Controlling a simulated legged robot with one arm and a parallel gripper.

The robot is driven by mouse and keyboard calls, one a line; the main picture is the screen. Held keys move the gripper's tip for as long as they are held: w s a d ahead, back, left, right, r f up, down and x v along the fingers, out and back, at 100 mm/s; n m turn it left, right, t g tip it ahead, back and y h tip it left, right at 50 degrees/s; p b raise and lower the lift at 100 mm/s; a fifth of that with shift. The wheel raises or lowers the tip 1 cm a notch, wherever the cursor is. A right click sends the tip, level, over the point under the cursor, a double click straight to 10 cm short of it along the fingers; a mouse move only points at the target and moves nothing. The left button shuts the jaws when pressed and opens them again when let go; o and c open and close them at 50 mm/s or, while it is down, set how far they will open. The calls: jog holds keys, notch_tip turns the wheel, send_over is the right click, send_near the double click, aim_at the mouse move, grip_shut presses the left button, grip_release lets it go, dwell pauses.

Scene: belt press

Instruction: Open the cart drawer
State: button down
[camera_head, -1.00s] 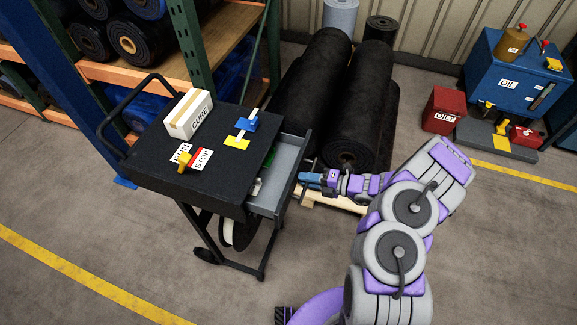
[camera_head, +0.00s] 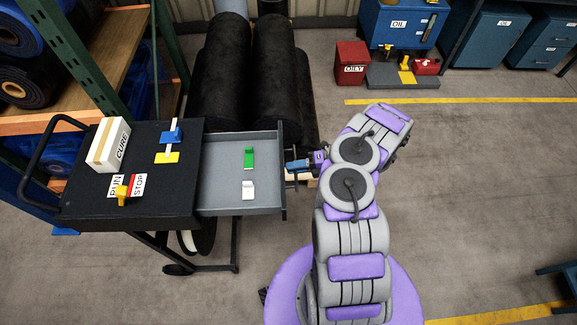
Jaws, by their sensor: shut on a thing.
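The black cart (camera_head: 75,201) stands at the left. Its grey drawer (camera_head: 225,180) is pulled far out of the right side. A green piece (camera_head: 249,157) and a white piece (camera_head: 248,190) lie inside the drawer. My gripper (camera_head: 291,166) is at the drawer's outer front (camera_head: 282,190), shut on the drawer handle; the fingertips are small and partly hidden there.
A CURE box (camera_head: 108,145), a blue and yellow piece (camera_head: 168,145), and RUN/STOP labels with a yellow switch (camera_head: 122,191) are on the cart top. A red OILY bin (camera_head: 351,62) is farther back.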

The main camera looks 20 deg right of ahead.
jog(key=shift+d+f, duration=0.1)
jog(key=shift+f, duration=0.05)
jog(key=c, duration=1.3)
grip_release()
jog(key=shift+w, duration=0.15)
jog(key=shift+c, duration=0.2)
jog(key=shift+d, duration=0.1)
jog(key=v, duration=1.7)
jog(key=shift+d, duration=0.15)
